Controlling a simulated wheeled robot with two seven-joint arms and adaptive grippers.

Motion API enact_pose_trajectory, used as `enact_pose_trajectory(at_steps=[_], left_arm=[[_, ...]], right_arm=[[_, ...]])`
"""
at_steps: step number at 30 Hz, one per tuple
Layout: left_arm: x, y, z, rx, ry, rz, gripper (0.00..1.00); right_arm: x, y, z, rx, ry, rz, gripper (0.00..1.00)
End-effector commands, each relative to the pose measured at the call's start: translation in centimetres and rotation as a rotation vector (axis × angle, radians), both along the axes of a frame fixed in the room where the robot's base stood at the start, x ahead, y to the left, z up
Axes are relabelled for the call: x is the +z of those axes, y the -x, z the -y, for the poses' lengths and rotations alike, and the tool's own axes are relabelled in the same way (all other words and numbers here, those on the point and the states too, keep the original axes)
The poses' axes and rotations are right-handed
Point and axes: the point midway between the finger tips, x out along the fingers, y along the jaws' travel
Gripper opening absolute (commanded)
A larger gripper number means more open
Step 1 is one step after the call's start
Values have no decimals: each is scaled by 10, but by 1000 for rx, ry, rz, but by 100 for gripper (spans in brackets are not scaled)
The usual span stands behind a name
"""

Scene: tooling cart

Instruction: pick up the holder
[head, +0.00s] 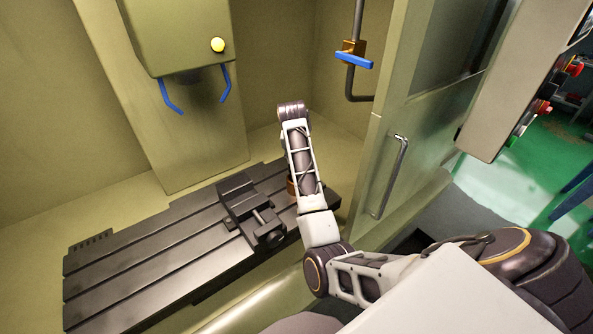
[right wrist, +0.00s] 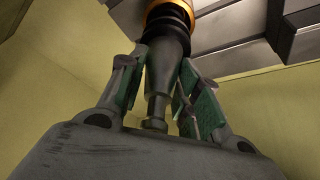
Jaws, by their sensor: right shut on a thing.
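The holder (right wrist: 168,62) shows in the right wrist view as a dark grey tapered cone with a narrow knob at its near end. A black flange and an orange ring are at its far end. My right gripper (right wrist: 165,72) is shut on the cone, with green-padded fingers on both sides. In the head view my right arm reaches into the machine and hides its gripper. A brown rounded piece (head: 291,185) shows beside that arm; I cannot tell if it is part of the holder. My left gripper is not in view.
A dark slotted machine table (head: 150,262) carries a vise (head: 250,212) just left of my right arm. The spindle head (head: 155,35) with blue nozzles hangs above. A door with a handle (head: 388,178) stands to the right. The table's left part is clear.

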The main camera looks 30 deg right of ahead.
Motion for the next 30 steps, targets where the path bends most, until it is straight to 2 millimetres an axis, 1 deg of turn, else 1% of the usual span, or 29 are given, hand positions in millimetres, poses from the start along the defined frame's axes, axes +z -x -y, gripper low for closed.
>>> enact_pose_trajectory(at_steps=[17,23,30], left_arm=[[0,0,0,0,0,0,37],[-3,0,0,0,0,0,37],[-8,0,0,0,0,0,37]], right_arm=[[5,-1,0,0,2,6,0],[15,-1,0,0,2,6,0],[40,-1,1,0,4,8,0]])
